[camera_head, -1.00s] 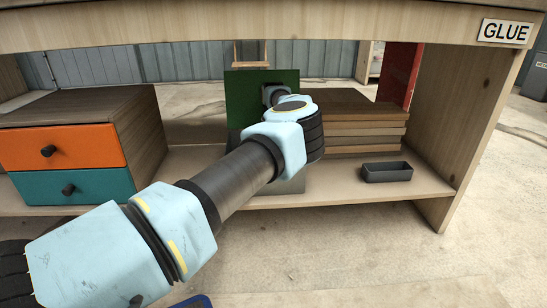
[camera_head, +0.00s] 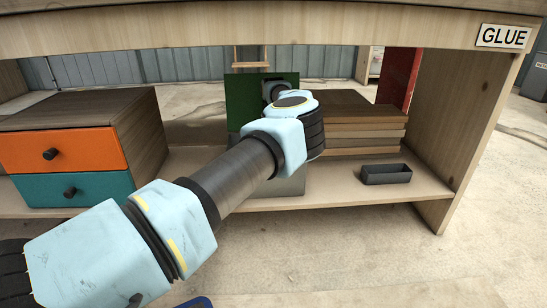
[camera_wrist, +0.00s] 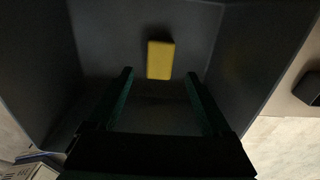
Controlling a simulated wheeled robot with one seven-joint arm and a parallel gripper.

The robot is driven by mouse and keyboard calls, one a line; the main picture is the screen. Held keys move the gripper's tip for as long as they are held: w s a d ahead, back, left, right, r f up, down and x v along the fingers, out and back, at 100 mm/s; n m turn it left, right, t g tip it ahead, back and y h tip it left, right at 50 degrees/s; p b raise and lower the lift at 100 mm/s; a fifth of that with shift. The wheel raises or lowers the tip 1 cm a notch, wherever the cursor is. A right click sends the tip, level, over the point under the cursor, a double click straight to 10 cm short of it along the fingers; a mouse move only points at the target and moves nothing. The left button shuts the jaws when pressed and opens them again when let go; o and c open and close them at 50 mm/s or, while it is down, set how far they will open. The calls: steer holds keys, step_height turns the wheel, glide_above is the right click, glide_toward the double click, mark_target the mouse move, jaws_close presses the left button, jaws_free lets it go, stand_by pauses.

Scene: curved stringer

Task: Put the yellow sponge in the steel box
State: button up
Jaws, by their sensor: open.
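The yellow sponge (camera_wrist: 160,60) shows in the wrist view inside a dark grey, walled space that looks like the inside of the steel box (camera_wrist: 215,30). It seems to lie on the box floor, apart from the walls. My gripper (camera_wrist: 159,74) is open, with one finger to each side of the sponge's near end; I cannot tell the height gap. In the head view the grey box (camera_head: 290,187) stands on the low shelf, mostly hidden behind my arm, with a green upright panel (camera_head: 243,100) behind it. The sponge and fingers are hidden there.
A small dark tray (camera_head: 386,174) sits on the shelf right of the box. A stack of boards (camera_head: 365,125) stands behind it, and a drawer unit (camera_head: 75,150) stands left. The tabletop edge (camera_head: 250,24) runs above, and a side panel (camera_head: 465,120) closes the right.

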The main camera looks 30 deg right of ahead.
step_height(320, 180, up, 6)
steer(key=p, duration=0.2)
steer(key=shift+p, duration=0.3)
